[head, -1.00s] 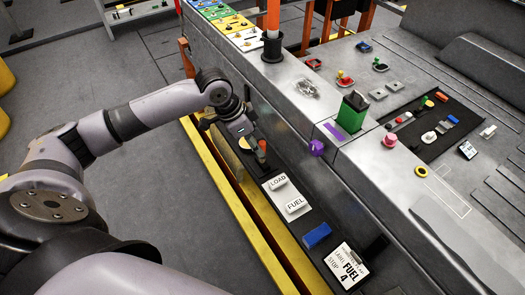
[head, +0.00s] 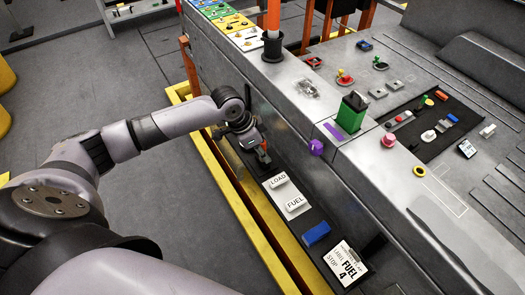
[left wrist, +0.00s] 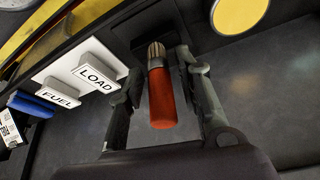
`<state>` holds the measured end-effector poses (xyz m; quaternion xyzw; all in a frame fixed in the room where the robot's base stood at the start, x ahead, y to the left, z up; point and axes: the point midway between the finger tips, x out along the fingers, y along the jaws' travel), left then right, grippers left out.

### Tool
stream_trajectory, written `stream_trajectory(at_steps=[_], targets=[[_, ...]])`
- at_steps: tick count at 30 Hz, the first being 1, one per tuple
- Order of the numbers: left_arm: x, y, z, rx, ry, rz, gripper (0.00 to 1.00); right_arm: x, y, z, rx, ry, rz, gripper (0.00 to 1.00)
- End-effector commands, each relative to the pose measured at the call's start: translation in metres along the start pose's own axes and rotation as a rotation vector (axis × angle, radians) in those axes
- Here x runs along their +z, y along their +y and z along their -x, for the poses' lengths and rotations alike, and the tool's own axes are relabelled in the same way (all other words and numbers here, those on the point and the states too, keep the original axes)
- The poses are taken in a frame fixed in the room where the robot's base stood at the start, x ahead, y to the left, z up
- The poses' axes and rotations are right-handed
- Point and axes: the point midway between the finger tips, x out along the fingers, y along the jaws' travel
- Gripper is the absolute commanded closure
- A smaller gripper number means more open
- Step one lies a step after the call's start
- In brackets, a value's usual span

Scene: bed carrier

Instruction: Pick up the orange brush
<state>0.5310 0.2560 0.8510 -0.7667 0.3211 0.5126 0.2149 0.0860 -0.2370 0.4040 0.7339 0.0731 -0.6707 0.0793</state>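The orange brush (left wrist: 162,98), with a pale bristle end, shows in the left wrist view between the two fingers of my left gripper (left wrist: 158,68). The fingers stand apart, one on each side of the brush. A gap shows on the left side; the right finger looks close, and I cannot tell whether it touches. In the head view my left gripper (head: 257,151) is down over the low black ledge beside the console, and it mostly hides the brush. My right gripper is out of view.
White LOAD (head: 277,181) and FUEL (head: 295,204) switches sit close to the gripper on the ledge. A blue block (head: 316,234) and a FUEL 4 label (head: 347,264) lie farther along. The console wall stands right of the gripper; a yellow rail (head: 237,208) runs left.

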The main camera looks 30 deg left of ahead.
Motion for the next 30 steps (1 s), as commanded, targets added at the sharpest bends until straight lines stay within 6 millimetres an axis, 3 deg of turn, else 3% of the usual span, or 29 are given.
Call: stream_trajectory(at_steps=[13,23,30], targets=[[0.0,0.0,0.0,0.0,0.0,0.0,1.0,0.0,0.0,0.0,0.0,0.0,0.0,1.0],[-0.001,-0.001,0.003,-0.001,0.001,0.0,1.0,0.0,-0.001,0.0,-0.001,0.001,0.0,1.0],[-0.011,-0.001,0.025,-0.002,0.004,0.0,1.0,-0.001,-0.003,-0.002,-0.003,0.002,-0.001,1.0]])
